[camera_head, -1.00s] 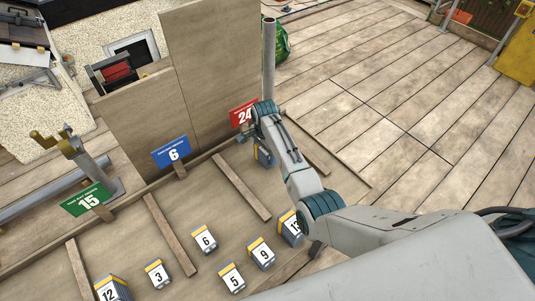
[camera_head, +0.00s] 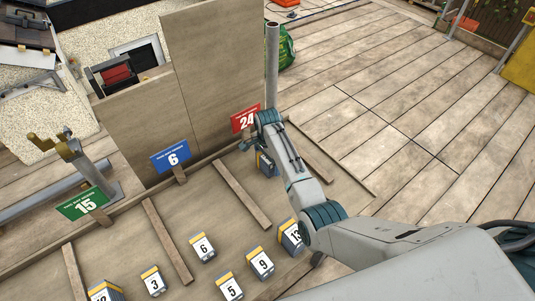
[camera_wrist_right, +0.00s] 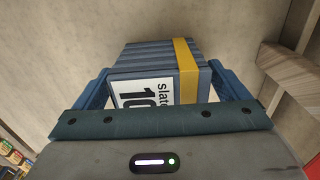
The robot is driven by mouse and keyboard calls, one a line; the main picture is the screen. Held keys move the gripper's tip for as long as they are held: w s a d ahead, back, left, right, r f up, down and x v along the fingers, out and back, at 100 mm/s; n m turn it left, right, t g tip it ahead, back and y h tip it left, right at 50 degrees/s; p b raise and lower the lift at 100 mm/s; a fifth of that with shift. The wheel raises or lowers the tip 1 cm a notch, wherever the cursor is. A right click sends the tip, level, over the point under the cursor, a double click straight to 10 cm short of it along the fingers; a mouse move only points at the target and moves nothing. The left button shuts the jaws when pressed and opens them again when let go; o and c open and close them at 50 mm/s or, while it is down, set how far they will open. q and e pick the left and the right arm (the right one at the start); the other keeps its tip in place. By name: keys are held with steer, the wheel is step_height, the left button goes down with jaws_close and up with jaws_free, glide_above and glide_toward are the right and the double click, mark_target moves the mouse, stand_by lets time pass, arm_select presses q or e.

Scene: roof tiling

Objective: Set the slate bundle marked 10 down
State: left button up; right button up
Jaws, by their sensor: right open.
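The slate bundle marked 10 (camera_wrist_right: 152,62) is a stack of blue-grey slates with a yellow band and a white label, seen close in the right wrist view. In the head view a bundle (camera_head: 267,166) stands on the boards below the red 24 sign (camera_head: 245,119), partly hidden by my right arm. My right gripper (camera_wrist_right: 160,70) is open, with one blue finger on each side of the bundle. I cannot tell whether the fingers touch it. My left gripper is not in view.
Bundles marked 13 (camera_head: 293,237), 9 (camera_head: 261,262), 6 (camera_head: 202,247), 5 (camera_head: 229,287) and 3 (camera_head: 153,281) stand on the boards. Wooden battens (camera_head: 242,194) divide the bays. Blue 6 (camera_head: 171,157) and green 15 (camera_head: 84,203) signs stand along the back edge, before upright panels (camera_head: 145,122).

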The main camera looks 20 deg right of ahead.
step_height(320, 180, up, 11)
steer(key=shift+f+b, duration=0.2)
steer(key=shift+b, duration=1.05)
steer(key=shift+r, duration=0.75)
steer(key=shift+f, duration=0.1)
